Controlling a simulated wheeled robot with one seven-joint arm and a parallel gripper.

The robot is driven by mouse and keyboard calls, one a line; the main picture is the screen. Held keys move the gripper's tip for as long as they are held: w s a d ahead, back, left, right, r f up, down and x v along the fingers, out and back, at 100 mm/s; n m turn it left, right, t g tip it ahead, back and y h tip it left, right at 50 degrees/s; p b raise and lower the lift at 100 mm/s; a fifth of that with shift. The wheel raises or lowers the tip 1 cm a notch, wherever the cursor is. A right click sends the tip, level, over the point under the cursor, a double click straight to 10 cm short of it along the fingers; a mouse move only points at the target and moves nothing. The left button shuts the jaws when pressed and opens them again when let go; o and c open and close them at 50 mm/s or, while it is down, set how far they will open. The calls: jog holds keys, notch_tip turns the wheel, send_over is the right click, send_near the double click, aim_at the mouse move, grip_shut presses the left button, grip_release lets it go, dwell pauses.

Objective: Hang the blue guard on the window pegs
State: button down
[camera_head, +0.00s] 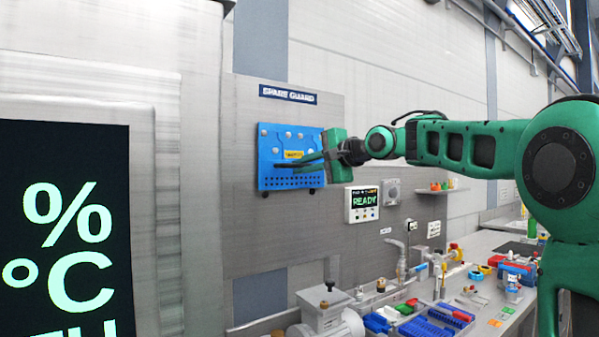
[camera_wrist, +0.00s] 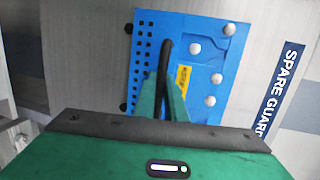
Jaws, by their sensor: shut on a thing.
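The blue guard (camera_head: 268,160) is a flat panel with a row of small holes, a yellow label and several pale round knobs. It is up against the grey wall panel under the SPARE GUARD sign (camera_head: 287,94). In the wrist view the guard (camera_wrist: 228,62) fills the middle, with its black handle (camera_wrist: 166,60) running towards me. My gripper (camera_head: 304,161) is in front of the guard, its green fingers shut on that handle. In the wrist view the fingers (camera_wrist: 165,98) stand on either side of the handle. I cannot make out the window pegs.
A READY display box (camera_head: 364,203) is on the wall below right of my gripper. A grey machine (camera_head: 327,317) and a bench with blue trays (camera_head: 425,328), a tap (camera_head: 400,262) and loose items are lower right. A large metal cabinet with a lit screen (camera_head: 65,230) stands close at left.

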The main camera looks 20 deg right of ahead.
jog(key=shift+s+d, duration=0.25)
jog(key=shift+s, duration=0.55)
dwell(0.4)
jog(key=shift+s+d, duration=0.25)
jog(key=shift+s, duration=0.45)
jog(key=shift+s+d, duration=0.2)
jog(key=shift+s, duration=0.5)
jog(key=shift+s+d, duration=0.1)
jog(key=shift+s, duration=0.05)
jog(key=s+d, duration=0.2)
jog(key=s, duration=0.4)
dwell(0.8)
jog(key=shift+s+f, duration=0.1)
jog(key=shift+s, duration=0.05)
